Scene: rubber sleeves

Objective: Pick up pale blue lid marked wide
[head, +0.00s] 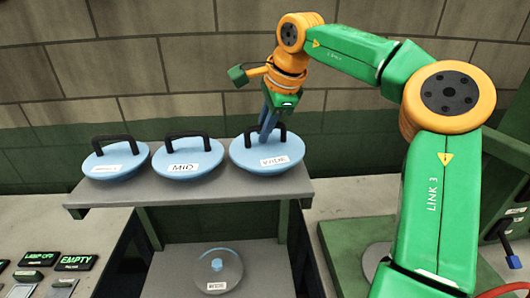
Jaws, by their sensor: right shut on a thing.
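The pale blue lid marked wide (284,157) is the rightmost of three lids on the grey shelf (230,190). It has a black arched handle and a white label. My right gripper (267,133) points down from above and is shut on the handle of this lid. The lid appears to be at shelf level; I cannot tell whether it touches the shelf. The pale blue lid marked mid (187,162) sits in the middle. Another pale blue lid (116,165) with a label too small to read sits at the left. My left gripper is not in view.
A round, see-through item (217,272) with a label lies below on the lower shelf. Panels with lit signs (76,262) stand at the lower left. A brick wall (190,70) rises behind the shelf. A green frame (338,255) stands at the right.

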